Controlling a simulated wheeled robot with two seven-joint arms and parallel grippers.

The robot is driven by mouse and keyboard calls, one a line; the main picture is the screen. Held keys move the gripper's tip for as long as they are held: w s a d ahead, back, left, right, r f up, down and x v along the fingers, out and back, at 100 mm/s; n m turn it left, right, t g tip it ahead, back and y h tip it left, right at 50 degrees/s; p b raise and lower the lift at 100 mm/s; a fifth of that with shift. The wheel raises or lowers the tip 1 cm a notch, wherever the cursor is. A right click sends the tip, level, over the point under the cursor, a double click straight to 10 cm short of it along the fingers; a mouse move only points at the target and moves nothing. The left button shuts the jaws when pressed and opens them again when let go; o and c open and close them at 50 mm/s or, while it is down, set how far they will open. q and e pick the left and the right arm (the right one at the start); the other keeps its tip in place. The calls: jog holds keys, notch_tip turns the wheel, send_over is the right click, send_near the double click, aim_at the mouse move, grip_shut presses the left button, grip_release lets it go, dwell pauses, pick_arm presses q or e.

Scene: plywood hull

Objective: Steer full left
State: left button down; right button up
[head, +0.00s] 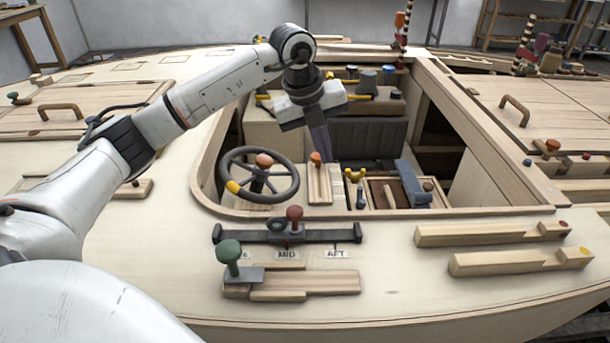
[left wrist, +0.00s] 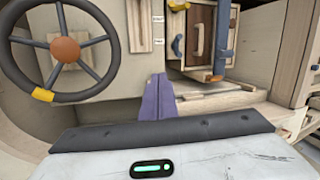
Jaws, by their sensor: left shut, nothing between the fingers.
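The steering wheel (head: 294,180) is a dark ring with spokes and an orange-brown hub (head: 264,160). It stands at the left of the cockpit opening. A yellow mark (head: 233,187) sits on its rim at the lower left. The wheel fills the upper left of the left wrist view (left wrist: 103,72), with the yellow mark (left wrist: 43,95) at its lower left. My left gripper (head: 320,148) hangs over the cockpit, beyond and right of the wheel, apart from it. Its purple fingers (left wrist: 158,80) are together, with nothing held. My right gripper is not in view.
Right of the wheel are a wooden panel with an orange knob (head: 316,158), yellow-topped levers (head: 355,175) and a blue lever (head: 411,184). In front lie a dark slider rail (head: 330,234) with a red knob and a green-knobbed lever (head: 230,254). The cockpit's wooden rim surrounds these controls.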

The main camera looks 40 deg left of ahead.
aim_at(261, 173)
pick_arm(q)
jog(key=s+a+n+g+y, duration=0.2)
jog(key=s+a+y, duration=0.1)
jog(key=a, duration=0.5)
notch_tip(261, 173, down, 10)
jog(key=w+a+b, duration=0.1)
jog(key=a, duration=0.1)
jog(key=shift+w+r+y+b, duration=0.2)
jog(key=shift+y+b, duration=0.1)
jog(key=shift+b, duration=0.1)
